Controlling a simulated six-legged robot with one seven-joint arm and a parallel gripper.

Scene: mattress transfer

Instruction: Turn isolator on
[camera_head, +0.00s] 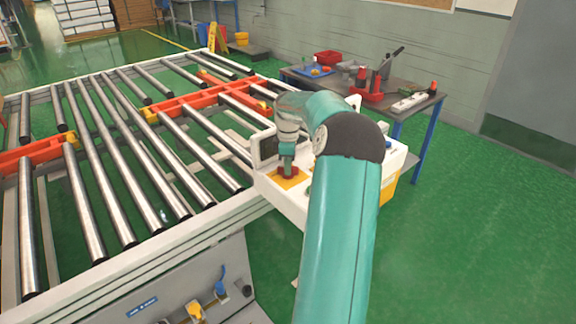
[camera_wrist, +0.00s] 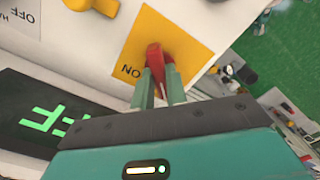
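The isolator is a red handle (camera_wrist: 155,56) on a square yellow plate (camera_wrist: 190,45) in the wrist view. The word ON is printed on the plate beside the handle. In the head view the yellow plate (camera_head: 287,183) lies on top of a white control box (camera_head: 268,190) at the conveyor's corner. My gripper (camera_wrist: 159,75) is over the plate, with one finger on each side of the red handle, and appears shut on it. The fingers hide part of the handle. A dark display (camera_wrist: 28,105) beside the plate shows green letters that look like part of OFF.
The roller conveyor (camera_head: 110,290) fills the left. A workbench (camera_head: 415,105) with tools stands behind. Green floor is clear at right.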

